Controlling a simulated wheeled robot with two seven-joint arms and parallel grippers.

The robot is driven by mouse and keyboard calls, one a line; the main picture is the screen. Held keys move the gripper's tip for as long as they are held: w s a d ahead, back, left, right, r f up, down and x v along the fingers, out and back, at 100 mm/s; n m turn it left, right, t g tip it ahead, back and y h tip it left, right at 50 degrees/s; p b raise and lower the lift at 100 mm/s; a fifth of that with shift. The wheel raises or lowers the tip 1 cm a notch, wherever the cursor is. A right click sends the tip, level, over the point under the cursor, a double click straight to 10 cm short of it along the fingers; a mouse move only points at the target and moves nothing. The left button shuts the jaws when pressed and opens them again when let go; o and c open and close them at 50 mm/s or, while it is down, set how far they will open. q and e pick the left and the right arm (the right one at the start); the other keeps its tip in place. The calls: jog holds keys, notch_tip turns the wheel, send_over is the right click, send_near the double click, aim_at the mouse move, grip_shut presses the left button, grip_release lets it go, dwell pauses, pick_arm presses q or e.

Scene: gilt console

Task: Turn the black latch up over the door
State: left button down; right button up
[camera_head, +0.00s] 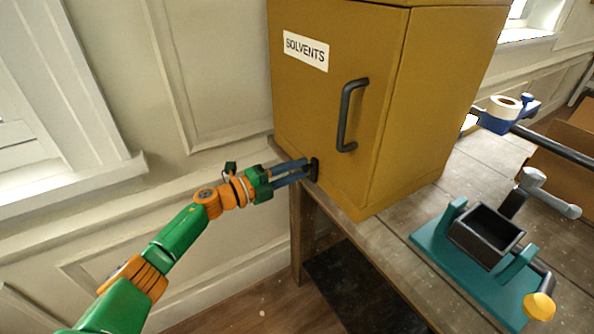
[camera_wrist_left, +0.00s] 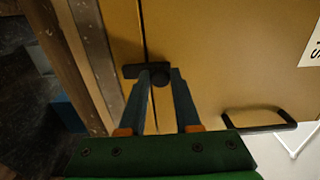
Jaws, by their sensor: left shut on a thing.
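The yellow cabinet's door (camera_head: 310,110) is closed, with a "SOLVENTS" label and a dark bar handle (camera_head: 350,115). The black latch (camera_head: 315,170) is low on the door front, near its bottom left. In the left wrist view the latch (camera_wrist_left: 133,70) has a short arm pointing left across a seam beside a round part. My left gripper (camera_head: 304,168) reaches it from the left, and its two blue fingers are shut on it. In the left wrist view the fingertips (camera_wrist_left: 160,77) cover part of the latch. My right gripper is not in view.
The cabinet stands on a wooden table (camera_head: 405,250) near its left edge. To the right are a teal fixture (camera_head: 450,250) with a dark open box and yellow knob, a grey-headed tool (camera_head: 550,195), and a white roll (camera_head: 503,105) by a dark bar. The space left of the cabinet is free up to the wall.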

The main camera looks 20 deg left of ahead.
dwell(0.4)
pick_arm(q)
jog(key=c, duration=0.6)
grip_release()
jog(key=b+v, duration=0.1)
jog(key=v, duration=0.6)
